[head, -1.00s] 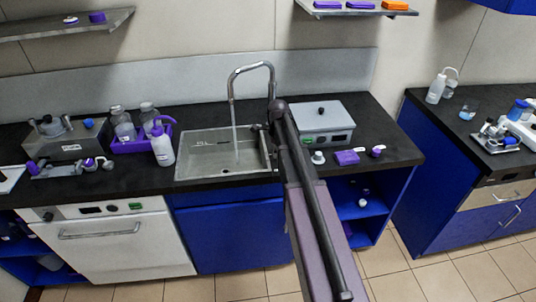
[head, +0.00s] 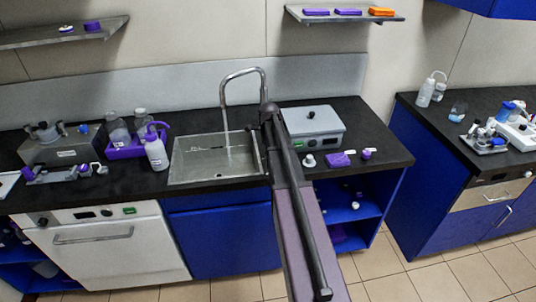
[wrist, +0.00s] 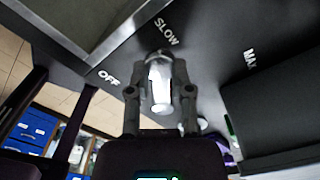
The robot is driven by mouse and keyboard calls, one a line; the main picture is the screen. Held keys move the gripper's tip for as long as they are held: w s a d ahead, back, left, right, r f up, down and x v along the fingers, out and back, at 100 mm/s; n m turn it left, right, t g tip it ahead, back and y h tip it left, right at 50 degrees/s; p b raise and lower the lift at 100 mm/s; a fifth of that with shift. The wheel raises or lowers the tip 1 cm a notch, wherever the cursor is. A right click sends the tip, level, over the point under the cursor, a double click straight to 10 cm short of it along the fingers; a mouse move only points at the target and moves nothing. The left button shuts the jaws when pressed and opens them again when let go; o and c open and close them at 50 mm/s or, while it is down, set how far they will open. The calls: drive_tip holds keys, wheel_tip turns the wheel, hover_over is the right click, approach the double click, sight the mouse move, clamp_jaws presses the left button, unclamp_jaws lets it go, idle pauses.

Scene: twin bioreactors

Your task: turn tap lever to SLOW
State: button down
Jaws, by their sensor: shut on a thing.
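The tap (head: 243,73) arches over the sink (head: 217,178) in the head view, and a thin stream of water (head: 226,130) runs from its spout. In the wrist view my gripper (wrist: 160,88) is shut on the pale metal tap lever (wrist: 161,80). The fingers stand on both sides of it. The lever's far end lies close below the SLOW label (wrist: 167,33). The OFF label (wrist: 109,77) is to the left and the MAX label (wrist: 251,59) to the right. In the head view my arm hides the lever and most of the gripper.
A grey box-shaped device (head: 312,126) stands right of the sink, with a purple block (head: 338,160) in front of it. A purple tray with bottles (head: 124,153) and a wash bottle (head: 156,152) stand left of the sink. The black worktop is narrow at the sink's front.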

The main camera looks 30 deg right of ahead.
drive_tip(key=shift+w+a, duration=0.15)
drive_tip(key=shift+w, duration=0.1)
drive_tip(key=c, duration=0.5)
unclamp_jaws()
drive_tip(key=shift+s, duration=0.1)
drive_tip(key=shift+s, duration=0.1)
